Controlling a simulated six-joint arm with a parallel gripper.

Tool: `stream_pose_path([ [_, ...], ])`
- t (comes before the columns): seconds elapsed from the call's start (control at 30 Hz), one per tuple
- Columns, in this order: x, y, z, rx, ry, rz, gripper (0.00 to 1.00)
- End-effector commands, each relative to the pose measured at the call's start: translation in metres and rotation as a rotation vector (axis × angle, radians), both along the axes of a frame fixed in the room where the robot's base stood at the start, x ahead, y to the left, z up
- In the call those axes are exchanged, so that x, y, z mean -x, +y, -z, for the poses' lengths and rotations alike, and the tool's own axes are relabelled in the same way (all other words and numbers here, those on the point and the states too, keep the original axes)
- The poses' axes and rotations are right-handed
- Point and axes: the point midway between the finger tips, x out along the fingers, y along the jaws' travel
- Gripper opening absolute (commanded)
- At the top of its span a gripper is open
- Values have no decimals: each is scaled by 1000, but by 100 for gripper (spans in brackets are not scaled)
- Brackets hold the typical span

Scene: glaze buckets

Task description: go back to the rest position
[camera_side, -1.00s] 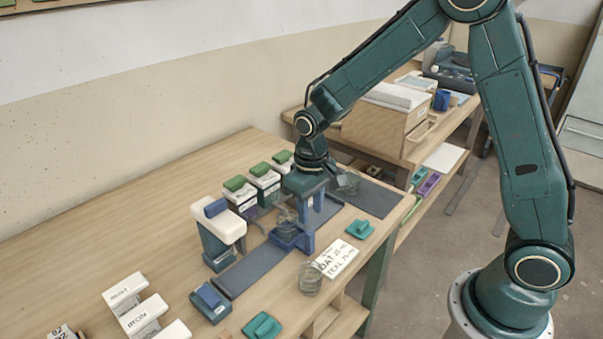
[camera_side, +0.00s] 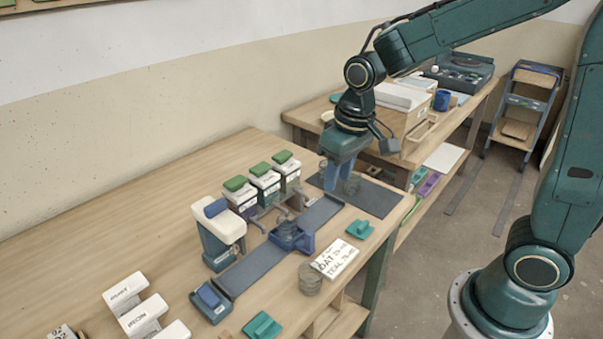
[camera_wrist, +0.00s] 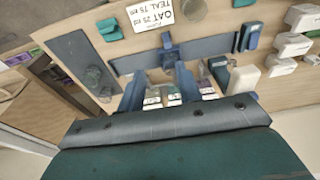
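My gripper (camera_side: 338,187) hangs above the bench near the dark mat, with its blue fingers pointing down. In the wrist view its two fingers (camera_wrist: 159,74) stand apart with nothing held between them. The blue carriage (camera_side: 290,239) sits on the dark rail (camera_side: 245,270), below and to the left of my gripper, clear of it. The carriage also shows in the wrist view (camera_wrist: 170,52), beyond the fingertips. A clear jar-like thing appears at the carriage; its contents cannot be made out.
Green-topped containers (camera_side: 265,180) stand in a row behind the rail. A white-topped dispenser (camera_side: 218,222) stands at its left. A dark mat (camera_side: 378,199) lies at right.

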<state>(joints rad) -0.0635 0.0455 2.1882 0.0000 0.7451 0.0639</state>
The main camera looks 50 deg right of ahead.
Motion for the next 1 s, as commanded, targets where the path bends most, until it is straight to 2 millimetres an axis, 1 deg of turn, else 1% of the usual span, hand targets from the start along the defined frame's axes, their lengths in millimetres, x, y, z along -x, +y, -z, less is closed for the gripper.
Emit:
stream_pose_path([
  [0.03, 7, -2, -10, -1, -20, 1, 34],
  [0.2, 32, -6, -34, -1, -72, 1, 34],
  [0.5, 78, -13, -66, 0, -166, 2, 34],
  [0.8, 126, -19, -83, 4, -257, 1, 34],
  [1.0, 151, -21, -86, 8, -306, 2, 34],
])
